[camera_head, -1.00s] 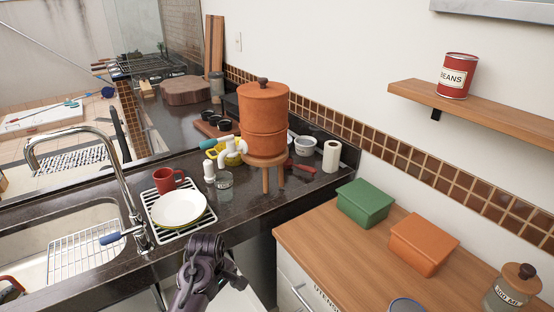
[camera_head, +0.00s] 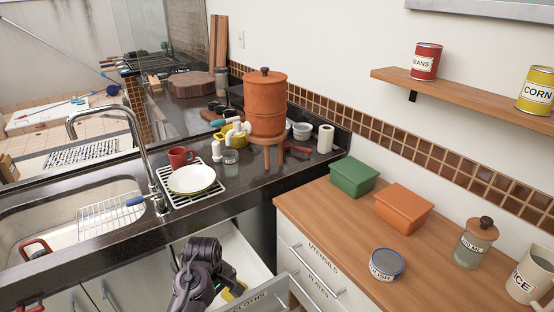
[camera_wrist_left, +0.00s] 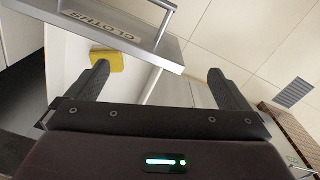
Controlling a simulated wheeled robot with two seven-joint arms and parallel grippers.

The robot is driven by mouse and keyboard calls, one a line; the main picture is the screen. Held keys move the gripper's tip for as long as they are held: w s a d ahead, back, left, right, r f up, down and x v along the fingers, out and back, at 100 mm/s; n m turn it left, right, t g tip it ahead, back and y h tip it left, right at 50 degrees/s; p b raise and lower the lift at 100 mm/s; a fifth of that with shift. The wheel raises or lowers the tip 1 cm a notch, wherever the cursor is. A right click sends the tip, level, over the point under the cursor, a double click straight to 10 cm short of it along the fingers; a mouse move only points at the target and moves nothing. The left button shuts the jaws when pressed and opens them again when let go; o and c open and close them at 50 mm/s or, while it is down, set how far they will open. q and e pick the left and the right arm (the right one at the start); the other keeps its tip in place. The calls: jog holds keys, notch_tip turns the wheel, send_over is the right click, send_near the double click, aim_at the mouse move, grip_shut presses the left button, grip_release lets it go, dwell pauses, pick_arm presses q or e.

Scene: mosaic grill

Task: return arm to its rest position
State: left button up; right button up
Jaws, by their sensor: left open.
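My left arm (camera_head: 203,270) rises from the bottom centre of the head view, in front of the open drawer; its jaws cannot be made out there. In the left wrist view my left gripper (camera_wrist_left: 160,72) is open, with its two black fingers wide apart and nothing between them. Beyond its left finger is the drawer front labelled CLOTHS (camera_wrist_left: 105,27) with a metal handle. A yellow item (camera_wrist_left: 108,60) lies inside the drawer, apart from the fingers; it is partly hidden behind my arm in the head view (camera_head: 236,290). My right gripper is not in view.
The open CLOTHS drawer (camera_head: 262,300) juts out below the dark counter. A sink (camera_head: 50,220) with a faucet is at left. A dish rack (camera_head: 205,198) holds a plate. The wooden counter at right carries a green box (camera_head: 353,175), an orange box (camera_head: 403,206) and jars.

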pick_arm(q)
jog(key=s+a+r+m+t, duration=0.2)
jog(key=s+r+m, duration=0.3)
jog(key=s, duration=0.4)
jog(key=s+a+r+m+t, duration=0.1)
jog(key=s+a+r+m, duration=0.15)
jog(key=s+m, duration=0.65)
notch_tip(320, 180, down, 32)
jog(key=s+n+b, duration=0.1)
jog(key=b, duration=0.4)
jog(key=s+a+f+g+b, duration=0.1)
jog(key=s+f+b, duration=0.1)
jog(key=s+f, duration=0.8)
jog(key=s+a+f+g+b, duration=0.1)
jog(key=s+a+f+b, duration=0.1)
jog(key=s+f, duration=0.9)
notch_tip(320, 180, down, 5)
jog(key=shift+f+b, duration=0.1)
jog(key=shift+b, duration=0.4)
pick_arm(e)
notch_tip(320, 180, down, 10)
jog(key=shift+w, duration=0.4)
